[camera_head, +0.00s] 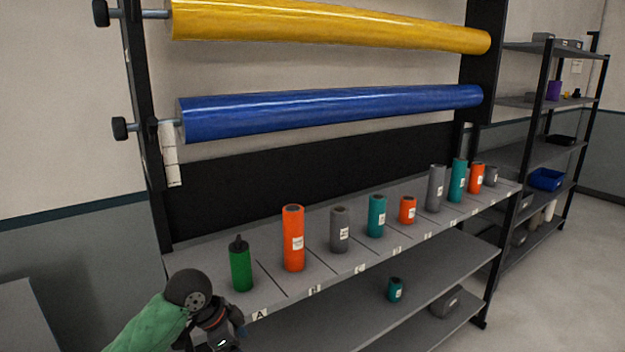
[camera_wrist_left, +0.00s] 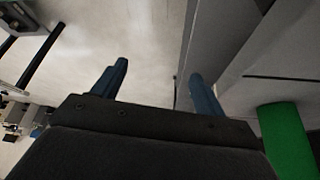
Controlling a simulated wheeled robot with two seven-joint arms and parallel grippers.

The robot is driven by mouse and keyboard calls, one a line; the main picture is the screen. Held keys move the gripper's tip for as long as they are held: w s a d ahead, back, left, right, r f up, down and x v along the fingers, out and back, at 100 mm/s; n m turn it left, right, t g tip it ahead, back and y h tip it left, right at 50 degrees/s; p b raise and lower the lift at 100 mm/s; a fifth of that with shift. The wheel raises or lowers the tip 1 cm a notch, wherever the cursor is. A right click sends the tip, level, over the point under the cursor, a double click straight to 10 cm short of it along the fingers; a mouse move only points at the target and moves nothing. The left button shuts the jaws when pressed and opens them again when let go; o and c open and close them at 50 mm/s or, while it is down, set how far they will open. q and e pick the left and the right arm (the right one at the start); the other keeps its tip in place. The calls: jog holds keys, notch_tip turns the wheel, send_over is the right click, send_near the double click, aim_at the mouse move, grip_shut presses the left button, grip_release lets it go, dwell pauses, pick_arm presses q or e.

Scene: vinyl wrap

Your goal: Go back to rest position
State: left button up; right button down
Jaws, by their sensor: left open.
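My left arm comes in at the bottom left of the head view, with its gripper (camera_head: 222,335) low beside the front edge of the shelf. In the left wrist view the two blue fingers of the left gripper (camera_wrist_left: 158,82) stand wide apart with nothing between them. A green bottle (camera_head: 241,266) with a dark tip stands upright on the shelf by label A, just above the gripper in the head view. A green shape, likely this bottle, shows at the right of the left wrist view (camera_wrist_left: 288,142), outside the fingers. My right gripper is not in view.
The grey shelf (camera_head: 270,291) holds several upright rolls, including an orange one (camera_head: 293,240) and a grey one (camera_head: 340,232). A yellow roll (camera_head: 330,27) and a blue roll (camera_head: 330,112) hang above. A lower shelf holds a small teal roll (camera_head: 396,290). Open floor (camera_head: 560,290) lies right.

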pick_arm(q)
jog(key=s+d+f+n+t, duration=0.15)
jog(key=s+f+n, duration=0.45)
jog(key=s+f, duration=0.7)
jog(key=s+a+f+n+y, duration=0.2)
jog(key=s+a+f+n, duration=0.15)
jog(key=s, duration=0.45)
jog(key=s+a+f+n+y, duration=0.3)
jog(key=s+a+f, duration=0.1)
jog(key=s, duration=0.4)
jog(key=s+d+f+x, duration=0.1)
jog(key=s+x, duration=0.2)
jog(key=x, duration=1)
jog(key=s+d+f+x, duration=0.1)
jog(key=s+x, duration=0.1)
jog(key=x, duration=1.2)
jog(key=s+f, duration=0.4)
jog(key=f, duration=0.6)
jog(key=s+f+g, duration=0.1)
jog(key=s+f, duration=0.3)
jog(key=f, duration=0.7)
jog(key=shift+s+d+m+h, duration=0.2)
jog(key=shift+d+m+h, duration=0.05)
jog(key=shift+m+h, duration=0.1)
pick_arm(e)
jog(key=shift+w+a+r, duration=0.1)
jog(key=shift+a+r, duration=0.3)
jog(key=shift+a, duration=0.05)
pick_arm(q)
jog(key=shift+g, duration=0.25)
